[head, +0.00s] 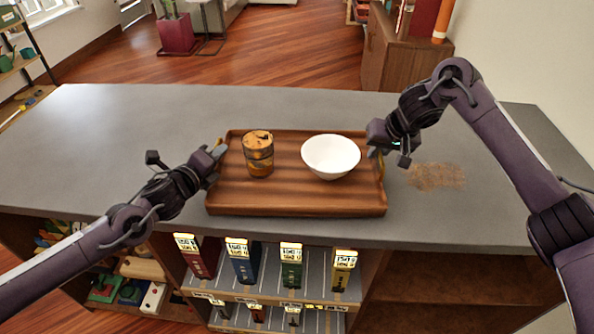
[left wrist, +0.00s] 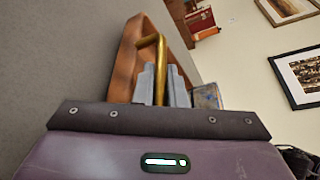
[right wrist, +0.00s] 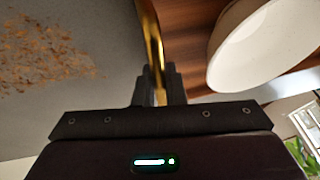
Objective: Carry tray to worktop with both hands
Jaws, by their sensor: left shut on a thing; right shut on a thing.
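The brown wooden tray (head: 290,198) is over the grey worktop (head: 120,130), near its front edge; I cannot tell whether it touches the top. A patterned orange and black can (head: 258,155) stands on its left half and a white bowl (head: 331,155) on its right half. My left gripper (head: 217,152) is shut on the tray's left brass handle, which shows in the left wrist view (left wrist: 161,65). My right gripper (head: 376,152) is shut on the right brass handle, clear in the right wrist view (right wrist: 153,50). The bowl also shows there (right wrist: 262,45).
A patch of brown crumbs (head: 437,176) lies on the worktop right of the tray. Below the front edge, shelves hold several coloured box files (head: 243,262). The worktop's left and back are clear. A wooden cabinet (head: 395,55) stands behind.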

